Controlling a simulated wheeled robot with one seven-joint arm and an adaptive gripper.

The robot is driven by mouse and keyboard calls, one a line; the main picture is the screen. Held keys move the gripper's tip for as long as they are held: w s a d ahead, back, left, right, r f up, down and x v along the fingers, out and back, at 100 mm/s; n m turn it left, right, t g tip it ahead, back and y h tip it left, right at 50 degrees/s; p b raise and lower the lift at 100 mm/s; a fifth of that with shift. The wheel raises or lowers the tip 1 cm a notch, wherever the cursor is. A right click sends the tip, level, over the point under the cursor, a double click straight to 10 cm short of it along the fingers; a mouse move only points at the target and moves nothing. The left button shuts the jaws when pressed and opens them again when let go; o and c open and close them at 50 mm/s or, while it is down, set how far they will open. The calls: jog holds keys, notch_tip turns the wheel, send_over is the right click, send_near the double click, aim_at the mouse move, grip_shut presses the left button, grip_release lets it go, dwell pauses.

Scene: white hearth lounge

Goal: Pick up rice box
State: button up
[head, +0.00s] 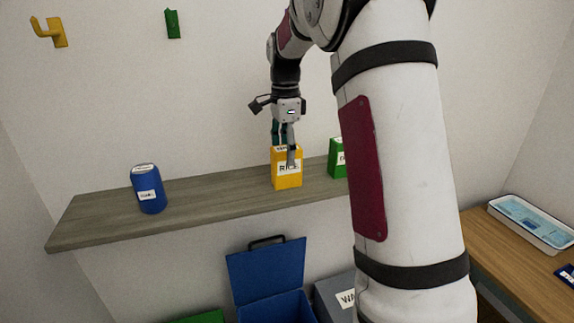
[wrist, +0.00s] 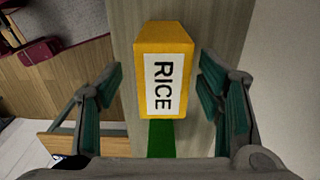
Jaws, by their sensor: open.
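The rice box (head: 289,180) is a yellow carton with a white label, standing upright on the grey wooden wall shelf (head: 110,220). In the wrist view the rice box (wrist: 183,42) fills the upper middle, with its RICE label facing the camera. My gripper (head: 284,148) is at the top of the box in the head view, overlapping its upper front. In the wrist view my gripper (wrist: 163,95) is open, with one green-padded finger to each side of the box's lower part. I cannot tell whether a finger touches the box.
A blue can (head: 149,190) stands at the left of the shelf. A green box (head: 337,160) stands just right of the rice box, partly hidden by my arm. Below are a blue bin (head: 266,270) with its lid up and a grey bin (head: 336,295). A tray (head: 533,224) sits on the right table.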

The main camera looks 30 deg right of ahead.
aim_at(286, 169)
jog(key=f, duration=0.1)
jog(key=f+p, duration=0.1)
jog(key=f, duration=0.1)
jog(key=f+p, duration=0.1)
jog(key=f, duration=0.1)
jog(key=shift+s+d+f, duration=0.1)
jog(key=shift+d, duration=0.15)
jog(key=shift+f, duration=0.55)
jog(key=c, duration=1.1)
